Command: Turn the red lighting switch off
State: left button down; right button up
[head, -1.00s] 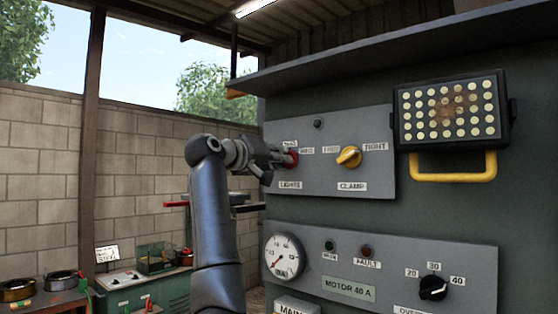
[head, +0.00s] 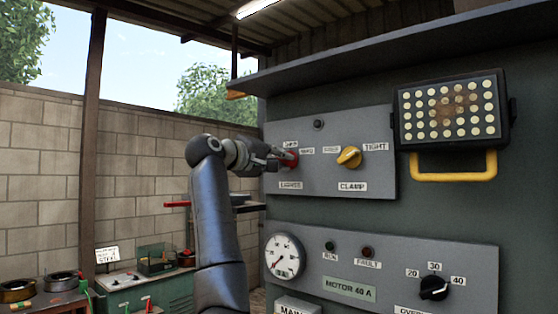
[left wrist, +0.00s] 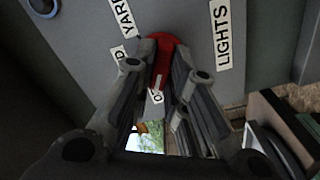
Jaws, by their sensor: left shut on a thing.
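The red lighting switch (head: 291,158) is on the upper grey panel (head: 330,130), above the LIGHTS label. My left gripper (head: 279,160) is at it from the left, its fingers closed around the switch handle. In the left wrist view the red switch (left wrist: 163,58) sits between the fingertips of the left gripper (left wrist: 162,76). Its handle lies along the gap between the fingers, toward a partly hidden label (left wrist: 155,98) starting with O. The fingers cover part of the handle. My right gripper is not in view.
A yellow clamp switch (head: 349,157) is right of the red one. A lamp (head: 448,112) with a yellow handle (head: 453,176) sticks out farther right. Below are a gauge (head: 285,256) and a black dial (head: 433,288). A shelf (head: 390,55) overhangs the panel.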

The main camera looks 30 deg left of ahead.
pick_arm(q)
jog(key=shift+w+f, duration=0.1)
jog(key=shift+f, duration=0.15)
jog(key=c, duration=1.8)
grip_release()
jog(key=o, duration=0.4)
jog(key=shift+r, duration=0.15)
jog(key=shift+c, duration=0.2)
jog(key=s+a, duration=0.1)
jog(key=s, duration=1.1)
